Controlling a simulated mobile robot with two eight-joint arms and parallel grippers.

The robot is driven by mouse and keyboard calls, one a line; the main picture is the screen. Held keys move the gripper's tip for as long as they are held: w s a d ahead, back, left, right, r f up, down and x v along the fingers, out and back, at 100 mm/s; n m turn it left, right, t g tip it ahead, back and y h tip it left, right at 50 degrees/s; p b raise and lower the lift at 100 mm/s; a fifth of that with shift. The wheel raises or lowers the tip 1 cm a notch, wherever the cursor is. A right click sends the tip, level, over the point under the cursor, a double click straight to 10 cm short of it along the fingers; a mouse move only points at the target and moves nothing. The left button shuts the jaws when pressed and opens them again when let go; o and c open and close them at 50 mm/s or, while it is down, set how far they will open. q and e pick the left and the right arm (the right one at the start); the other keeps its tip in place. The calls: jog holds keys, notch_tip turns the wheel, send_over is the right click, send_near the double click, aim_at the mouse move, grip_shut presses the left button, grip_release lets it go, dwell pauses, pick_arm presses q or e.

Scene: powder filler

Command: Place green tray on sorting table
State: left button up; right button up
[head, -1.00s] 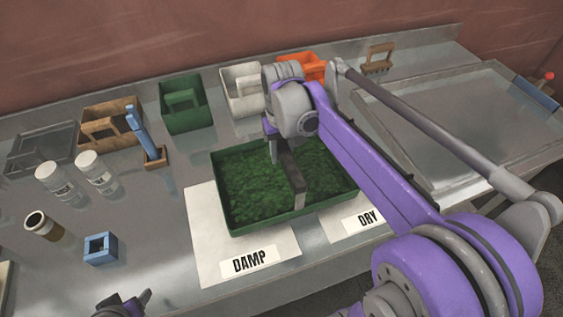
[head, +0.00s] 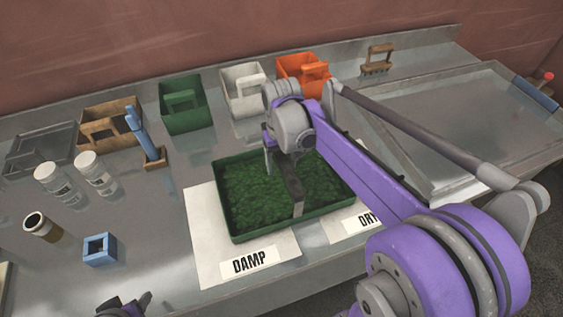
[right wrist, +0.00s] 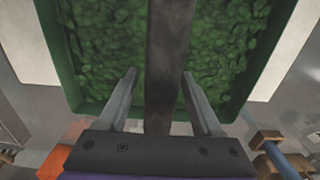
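The green tray (head: 228,214), filled with green granules, lies over the white mats labelled DAMP (head: 211,266) and DRY (head: 345,232) on the metal table (head: 160,230). A dark bar (head: 294,188) crosses its middle; it also shows in the right wrist view (right wrist: 168,60). My right gripper (right wrist: 159,85) is above the tray, its two fingers apart on either side of the bar. A gap shows at the left finger; contact at the right finger is unclear. My left gripper (head: 126,303) is at the bottom edge, mostly cut off.
Green (head: 181,118), white (head: 235,108) and orange (head: 300,88) bins and a wooden box (head: 98,140) stand at the back. White-capped jars (head: 55,185), a brown jar (head: 40,230) and a blue block (head: 100,250) are left. A shallow metal surface (head: 450,110) is right.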

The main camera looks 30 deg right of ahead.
pick_arm(q)
jog(key=shift+w, duration=0.1)
pick_arm(e)
jog(key=shift+r, duration=0.1)
pick_arm(q)
jog(key=shift+r, duration=0.15)
pick_arm(e)
jog(key=shift+r, duration=0.35)
pick_arm(q)
jog(key=shift+w+r+p, duration=0.1)
jog(key=shift+r+p, duration=0.15)
jog(key=shift+p, duration=0.05)
pick_arm(e)
notch_tip(320, 180, up, 12)
jog(key=shift+f, duration=0.25)
